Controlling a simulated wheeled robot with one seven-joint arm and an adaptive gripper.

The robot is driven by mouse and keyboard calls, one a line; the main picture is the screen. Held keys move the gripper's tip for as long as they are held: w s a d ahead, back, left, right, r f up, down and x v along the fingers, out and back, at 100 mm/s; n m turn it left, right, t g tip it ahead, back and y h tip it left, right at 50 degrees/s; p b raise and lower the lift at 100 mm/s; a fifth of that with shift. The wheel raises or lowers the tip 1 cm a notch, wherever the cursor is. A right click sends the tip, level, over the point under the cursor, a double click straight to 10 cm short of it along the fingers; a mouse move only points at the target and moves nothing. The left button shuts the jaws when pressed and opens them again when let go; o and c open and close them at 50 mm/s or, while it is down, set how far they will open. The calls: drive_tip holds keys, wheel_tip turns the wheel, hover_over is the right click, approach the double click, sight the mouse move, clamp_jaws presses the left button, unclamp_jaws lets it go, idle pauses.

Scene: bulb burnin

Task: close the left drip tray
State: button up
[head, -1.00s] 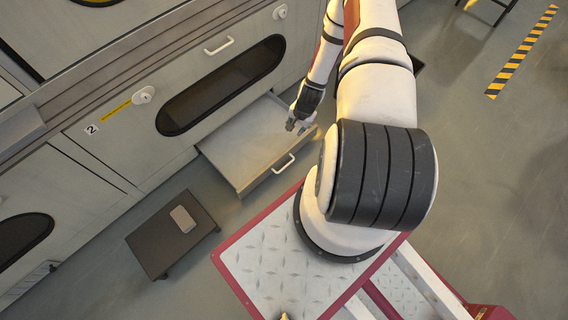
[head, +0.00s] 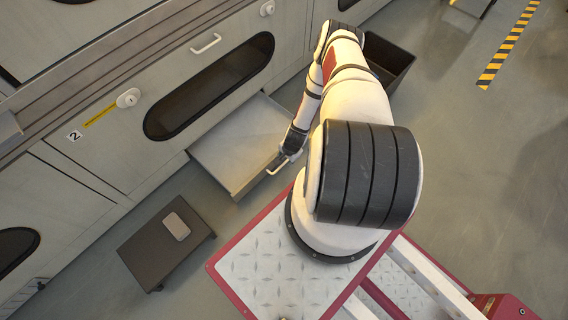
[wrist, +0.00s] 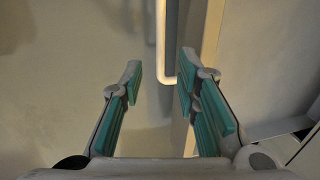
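The drip tray (head: 232,140) is a flat grey drawer, pulled out from the cabinet below a door with a dark oval window. Its pale handle (head: 277,166) is on its front. My gripper (head: 284,160) is at the right end of this handle. In the wrist view my gripper (wrist: 161,72) is open, its teal-padded fingers apart. The handle (wrist: 163,78) shows between the fingertips in the picture; I cannot tell whether either finger touches it. My arm hides part of the tray's right side.
A low dark stand (head: 150,247) with a small grey-brown block (head: 176,227) on it stands left of the tray. A black open bin (head: 392,65) is behind my arm at the right.

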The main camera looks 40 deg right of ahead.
sight(284, 163)
drive_tip(key=shift+w+f+b, duration=0.25)
drive_tip(key=shift+f+b, duration=0.1)
drive_tip(key=shift+f, duration=0.7)
drive_tip(key=shift+w+f+b, duration=0.2)
drive_tip(key=shift+f+b, duration=0.1)
drive_tip(key=shift+f, duration=0.7)
clamp_jaws()
